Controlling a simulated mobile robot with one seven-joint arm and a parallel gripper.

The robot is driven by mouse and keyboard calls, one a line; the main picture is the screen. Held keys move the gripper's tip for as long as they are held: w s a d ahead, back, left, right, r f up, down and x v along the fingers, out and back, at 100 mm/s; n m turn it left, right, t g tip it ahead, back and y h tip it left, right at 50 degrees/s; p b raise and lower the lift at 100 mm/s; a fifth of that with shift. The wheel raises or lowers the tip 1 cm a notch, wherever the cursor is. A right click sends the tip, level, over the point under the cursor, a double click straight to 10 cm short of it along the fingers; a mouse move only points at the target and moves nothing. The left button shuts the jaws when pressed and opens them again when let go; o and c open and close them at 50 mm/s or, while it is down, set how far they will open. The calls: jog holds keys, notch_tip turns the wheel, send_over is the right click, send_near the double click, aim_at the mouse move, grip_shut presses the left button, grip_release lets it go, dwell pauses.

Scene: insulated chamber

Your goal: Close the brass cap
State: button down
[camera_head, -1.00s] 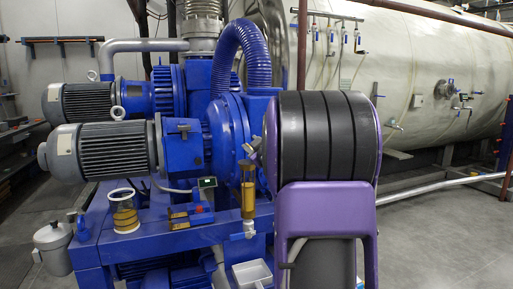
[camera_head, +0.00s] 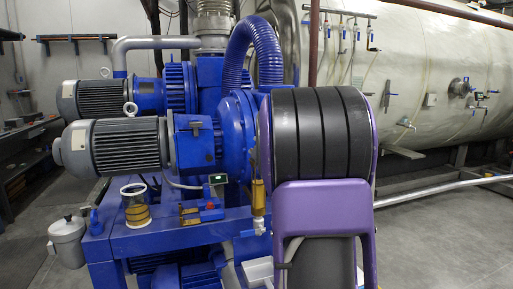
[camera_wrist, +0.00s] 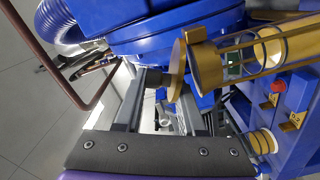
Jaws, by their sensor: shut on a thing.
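The brass cap (camera_wrist: 177,70) is a round disc, seen nearly edge-on in the wrist view. It stands just beside the mouth of a brass cylinder (camera_wrist: 206,66) with a glass tube and rods. A narrow gap shows between disc and mouth. My gripper (camera_wrist: 158,76) has its two fingers closed at a dark knob behind the disc, holding the cap. In the head view the brass cylinder (camera_head: 258,200) is partly covered by my arm, and my gripper and the cap are hidden.
The blue pump machine (camera_head: 195,140) is close behind the work. A red button (camera_wrist: 278,86) is near the cylinder. Open floor (camera_head: 450,245) lies to the right.

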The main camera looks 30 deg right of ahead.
jog(key=shift+r, duration=0.1)
jog(key=c, duration=0.7)
grip_release()
jog(key=shift+s, duration=0.1)
